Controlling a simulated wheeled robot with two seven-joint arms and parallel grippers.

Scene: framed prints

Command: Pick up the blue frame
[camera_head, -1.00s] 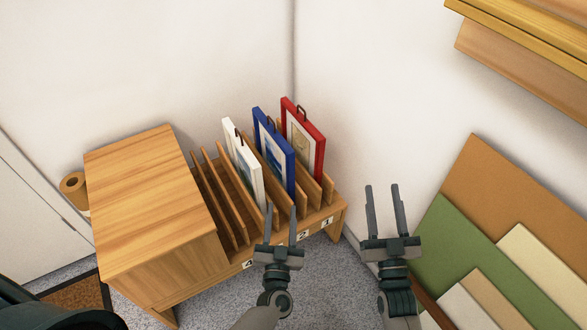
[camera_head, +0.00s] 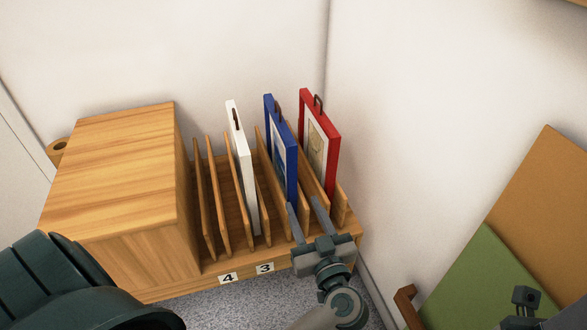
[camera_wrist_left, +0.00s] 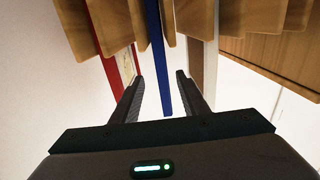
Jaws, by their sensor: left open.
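The blue frame (camera_head: 283,150) stands upright in a slot of the wooden rack (camera_head: 208,266), between the white frame (camera_head: 241,165) and the red frame (camera_head: 320,140). My left gripper (camera_head: 302,202) is open at the rack's front, its fingers pointing at the blue frame's lower front edge. In the left wrist view, the blue frame (camera_wrist_left: 156,50) runs down between the open fingers (camera_wrist_left: 159,76); I see no finger pressed on it. Dark parts, seemingly of my right gripper (camera_head: 526,298), show at the lower right; its fingers cannot be made out.
Wooden dividers (camera_head: 221,190) stand close on both sides of the frames. A wooden cabinet (camera_head: 115,165) adjoins the rack at left. Walls meet behind the rack. A green panel (camera_head: 480,275) and a brown panel (camera_head: 550,200) lean at right.

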